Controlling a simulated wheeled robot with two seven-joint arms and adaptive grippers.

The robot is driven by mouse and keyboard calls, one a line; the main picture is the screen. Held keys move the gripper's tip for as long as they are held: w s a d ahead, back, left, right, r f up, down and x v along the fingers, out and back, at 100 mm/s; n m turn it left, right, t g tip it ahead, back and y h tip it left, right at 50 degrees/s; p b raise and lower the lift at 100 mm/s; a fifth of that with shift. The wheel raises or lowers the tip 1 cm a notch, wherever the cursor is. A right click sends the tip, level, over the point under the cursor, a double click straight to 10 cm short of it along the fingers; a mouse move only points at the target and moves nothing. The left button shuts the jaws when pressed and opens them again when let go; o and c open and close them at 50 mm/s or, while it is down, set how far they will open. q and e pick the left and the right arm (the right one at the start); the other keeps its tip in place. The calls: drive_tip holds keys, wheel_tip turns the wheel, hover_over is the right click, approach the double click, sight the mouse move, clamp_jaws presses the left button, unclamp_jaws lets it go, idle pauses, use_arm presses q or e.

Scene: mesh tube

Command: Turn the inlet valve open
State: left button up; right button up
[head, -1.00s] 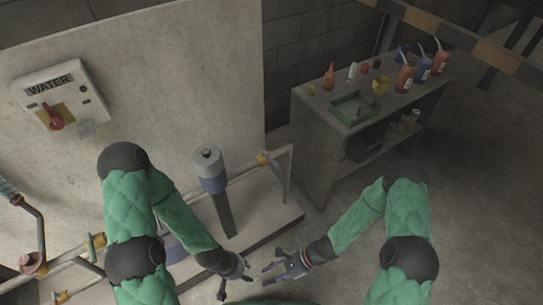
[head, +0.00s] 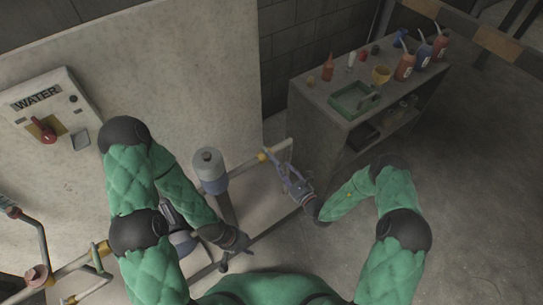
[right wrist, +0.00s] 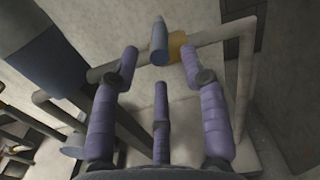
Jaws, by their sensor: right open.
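A yellow valve fitting (head: 263,156) sits on the pipe behind the grey-and-blue cylinder, near the pipe's right end. In the right wrist view, the fitting (right wrist: 177,46) carries a blue handle (right wrist: 159,43) that stands out towards the hand. My right gripper (head: 282,167) reaches up to this fitting. Its purple fingers (right wrist: 159,68) are open and spread, with the handle between and beyond the two upper fingertips. I cannot tell whether any finger touches it. My left gripper (head: 241,252) hangs low in front of the cylinder base, apart from the valve; its finger opening is unclear.
The grey-and-blue cylinder (head: 209,170) stands left of the valve. A WATER box (head: 52,118) with a red switch is on the wall panel. A shelf unit (head: 325,140) with bottles and a green tray stands to the right. More piping with another yellow fitting (head: 102,248) runs lower left.

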sight(272, 156)
drive_tip(key=b+x, duration=0.2)
drive_tip(key=x, duration=0.7)
clamp_jaws()
